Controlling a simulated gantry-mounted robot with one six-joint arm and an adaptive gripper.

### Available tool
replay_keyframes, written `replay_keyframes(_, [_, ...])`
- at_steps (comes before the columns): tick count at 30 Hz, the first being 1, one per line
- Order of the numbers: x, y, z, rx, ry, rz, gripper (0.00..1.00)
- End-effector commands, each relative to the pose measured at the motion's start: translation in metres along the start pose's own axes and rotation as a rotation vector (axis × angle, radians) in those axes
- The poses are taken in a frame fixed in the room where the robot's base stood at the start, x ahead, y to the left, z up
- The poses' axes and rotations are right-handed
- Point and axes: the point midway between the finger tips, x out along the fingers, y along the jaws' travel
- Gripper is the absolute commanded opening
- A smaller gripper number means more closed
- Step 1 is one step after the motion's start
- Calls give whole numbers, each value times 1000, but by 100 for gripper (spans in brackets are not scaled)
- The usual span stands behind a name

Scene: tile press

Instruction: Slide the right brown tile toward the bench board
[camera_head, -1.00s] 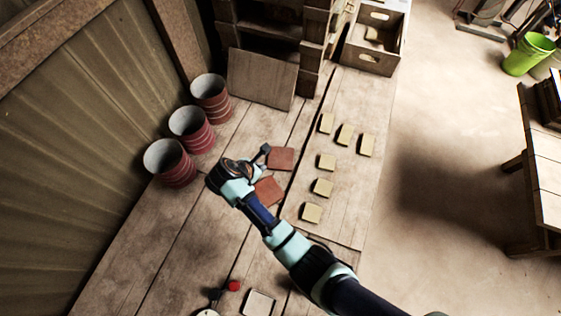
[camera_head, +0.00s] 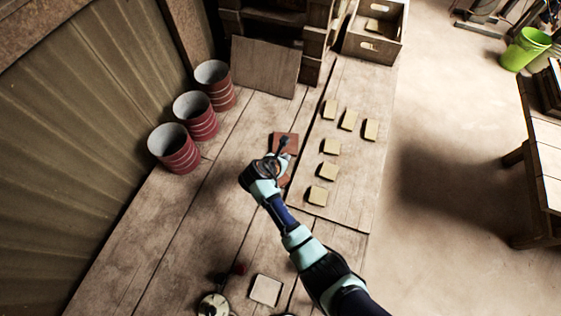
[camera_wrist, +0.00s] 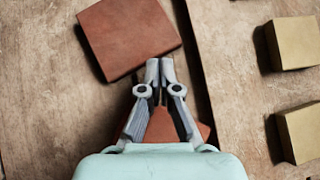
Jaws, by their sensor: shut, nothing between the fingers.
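Two reddish-brown tiles lie on the wooden bench. In the head view the far tile (camera_head: 290,138) is partly covered by my gripper (camera_head: 283,146), and the near tile (camera_head: 285,181) is mostly hidden beneath it. In the wrist view the far tile (camera_wrist: 128,36) lies at the upper left, tilted, left of a dark gap. The near tile (camera_wrist: 160,129) shows between and beside my fingers. My gripper (camera_wrist: 160,70) is shut and empty, its tips beside the far tile's lower right edge; I cannot tell whether they touch. A flat board (camera_head: 264,66) leans at the bench's back.
Several yellowish blocks (camera_head: 331,147) sit on the planks right of the gap. Three red ribbed cups (camera_head: 176,150) stand along the left. A wooden crate (camera_head: 374,45) is at the back right. A pale square tray (camera_head: 266,290) lies near the front. The bench's middle left is bare.

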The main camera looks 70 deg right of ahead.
Motion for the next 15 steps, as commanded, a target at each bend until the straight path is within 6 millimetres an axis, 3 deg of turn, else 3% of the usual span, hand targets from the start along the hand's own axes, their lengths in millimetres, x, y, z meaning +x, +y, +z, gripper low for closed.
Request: replay_keyframes(15, [10,0,4,1,1,-1,0])
